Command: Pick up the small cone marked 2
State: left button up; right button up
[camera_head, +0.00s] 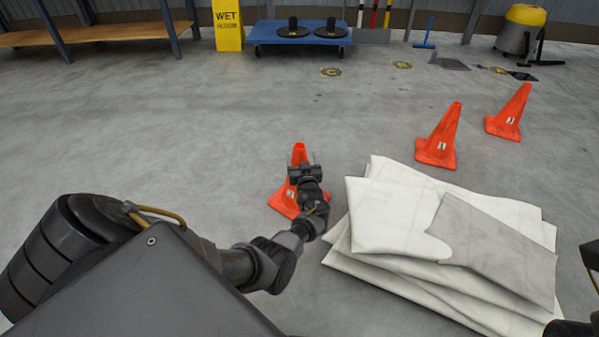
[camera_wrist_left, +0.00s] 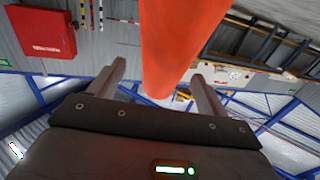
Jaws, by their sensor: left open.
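Three orange cones stand on the floor. The nearest cone (camera_head: 299,154) is partly hidden behind my left gripper (camera_head: 303,172); its white tag is mostly covered and I cannot read the number. A second cone (camera_head: 440,137) and a third cone (camera_head: 511,111) stand at the right, with tags too small to read surely. In the left wrist view an orange cone (camera_wrist_left: 178,40) fills the upper middle, its narrow end between the two spread fingers of my left gripper (camera_wrist_left: 157,74). The jaws are open, and I cannot tell whether they touch it. My right gripper is out of view.
A pile of white folded sheets (camera_head: 390,215) with a grey piece (camera_head: 490,250) lies just right of the nearest cone. Floor left of the cone is clear.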

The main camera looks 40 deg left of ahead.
pick_arm(q)
jog(key=b+x, duration=0.3)
jog(key=x, duration=0.2)
jog(key=shift+s+a+f+b, duration=0.1)
jog(key=shift+s+f+b, duration=0.1)
jog(key=shift+b, duration=0.1)
jog(key=shift+w+a+r, duration=0.1)
jog(key=shift+w+r, duration=0.05)
jog(key=shift+w, duration=0.05)
jog(key=shift+c, duration=0.5)
jog(key=shift+r, duration=0.1)
grip_shut()
